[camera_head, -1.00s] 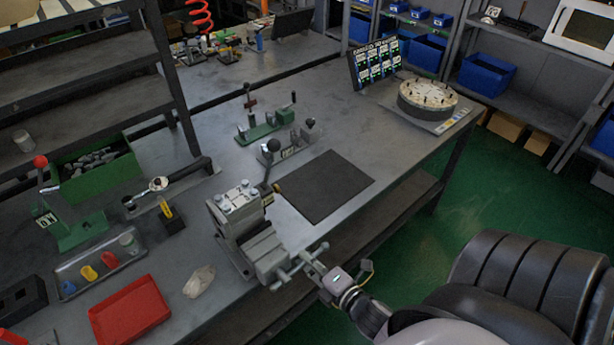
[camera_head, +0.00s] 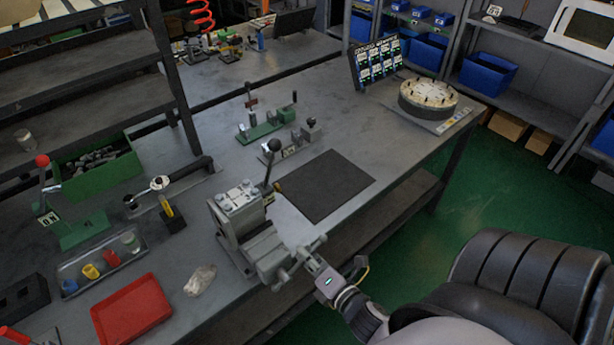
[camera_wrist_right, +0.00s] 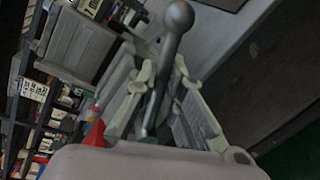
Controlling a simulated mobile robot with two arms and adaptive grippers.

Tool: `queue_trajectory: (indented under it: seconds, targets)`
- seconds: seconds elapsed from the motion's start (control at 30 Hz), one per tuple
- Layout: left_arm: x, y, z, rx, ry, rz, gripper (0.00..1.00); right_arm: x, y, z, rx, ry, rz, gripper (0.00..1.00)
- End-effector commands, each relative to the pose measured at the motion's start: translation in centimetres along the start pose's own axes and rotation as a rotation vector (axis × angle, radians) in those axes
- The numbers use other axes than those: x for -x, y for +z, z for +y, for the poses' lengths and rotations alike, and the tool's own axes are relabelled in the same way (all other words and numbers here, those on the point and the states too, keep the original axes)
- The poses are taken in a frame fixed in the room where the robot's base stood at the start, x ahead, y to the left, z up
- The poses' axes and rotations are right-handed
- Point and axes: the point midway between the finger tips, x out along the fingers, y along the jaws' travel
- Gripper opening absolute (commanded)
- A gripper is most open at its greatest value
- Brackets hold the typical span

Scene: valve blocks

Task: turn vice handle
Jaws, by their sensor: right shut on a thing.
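The grey vice (camera_head: 245,225) is mounted at the front edge of the workbench. Its handle (camera_head: 317,243) is a slanted bar on the screw at the vice's front, sticking out past the bench edge. My right gripper (camera_head: 308,259) is at this handle, reaching in from the lower right. In the right wrist view, the handle (camera_wrist_right: 178,20) ends in a round knob and runs down between the two fingers of the right gripper (camera_wrist_right: 160,105). The right gripper is shut on it. Part of the bar is hidden by the gripper. My left gripper is not in view.
A dark mat (camera_head: 325,185) lies right of the vice. A red tray (camera_head: 130,308) and a tray of small coloured parts (camera_head: 100,262) are to its left. A toggle clamp with a black knob (camera_head: 272,160) stands behind it. Green floor (camera_head: 480,200) is open at the right.

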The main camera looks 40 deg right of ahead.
Motion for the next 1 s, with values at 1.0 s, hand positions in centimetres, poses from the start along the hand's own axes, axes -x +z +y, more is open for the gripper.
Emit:
queue_trajectory:
  seconds: [1.0]
  targets:
    - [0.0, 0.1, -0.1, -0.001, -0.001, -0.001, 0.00, 3.2, -0.1, -0.1, -0.003, -0.005, 0.001, 0.31]
